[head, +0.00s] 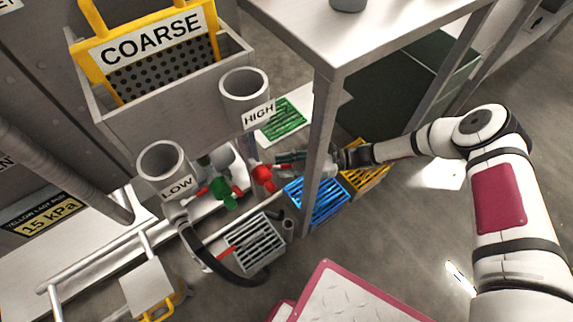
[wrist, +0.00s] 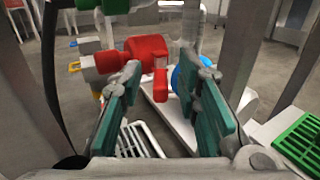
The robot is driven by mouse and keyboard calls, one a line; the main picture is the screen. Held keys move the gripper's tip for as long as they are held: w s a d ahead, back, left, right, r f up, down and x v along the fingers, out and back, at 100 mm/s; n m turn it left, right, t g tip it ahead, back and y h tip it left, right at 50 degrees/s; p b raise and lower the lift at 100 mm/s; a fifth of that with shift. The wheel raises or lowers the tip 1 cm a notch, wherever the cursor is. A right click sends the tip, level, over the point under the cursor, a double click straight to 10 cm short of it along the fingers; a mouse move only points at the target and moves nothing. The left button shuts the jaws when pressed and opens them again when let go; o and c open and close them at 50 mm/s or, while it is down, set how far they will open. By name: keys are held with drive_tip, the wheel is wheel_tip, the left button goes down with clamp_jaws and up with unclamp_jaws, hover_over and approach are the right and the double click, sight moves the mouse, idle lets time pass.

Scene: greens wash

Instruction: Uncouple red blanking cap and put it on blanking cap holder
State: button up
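A round red fitting (head: 262,177), likely the red blanking cap, sits low beneath the HIGH cup. In the wrist view the red cap (wrist: 147,52) is just ahead of my fingers, with a short red tab hanging between them. My gripper (head: 281,160) reaches in from the right, past the bench leg. In the wrist view my gripper (wrist: 165,92) has its two teal pads apart, with nothing held between them. I cannot tell which thing is the blanking cap holder. How the cap is attached is hidden.
A grey bench leg (head: 322,150) stands close to my wrist. Green fittings (head: 222,191) lie left of the cap. Blue (head: 317,201), yellow (head: 366,178) and grey (head: 257,243) crates stand on the floor below. A black hose (head: 205,255) curves at the left.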

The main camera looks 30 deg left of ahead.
clamp_jaws()
drive_tip(key=shift+w+a+f+n+g+h+b, duration=0.15)
drive_tip(key=shift+n+g+h+b, duration=0.15)
drive_tip(key=shift+b, duration=0.65)
drive_tip(key=shift+w+a+n+g+h+b, duration=0.1)
drive_tip(key=shift+n+g+h+b, duration=0.35)
drive_tip(key=shift+b, duration=0.7)
drive_tip(key=h+b, duration=0.1)
drive_tip(key=n+g+b, duration=0.1)
drive_tip(key=b, duration=0.1)
drive_tip(key=shift+w+a+f+n+g+h, duration=0.1)
drive_tip(key=shift+w+a+n+g+h, duration=0.15)
drive_tip(key=shift+h, duration=0.1)
drive_tip(key=shift+w+a+n+g+h+b, duration=0.1)
drive_tip(key=shift+a+n+g+h+b, duration=0.1)
drive_tip(key=shift+n+g+h+b, duration=0.65)
drive_tip(key=shift+w+a+r+n+g+h+b, duration=0.15)
drive_tip(key=shift+n+h+b, duration=0.15)
drive_tip(key=shift+h, duration=0.25)
drive_tip(key=shift+a+r+n+g+h+b, duration=0.15)
drive_tip(key=shift+h+b, duration=0.1)
drive_tip(key=shift+h, duration=0.55)
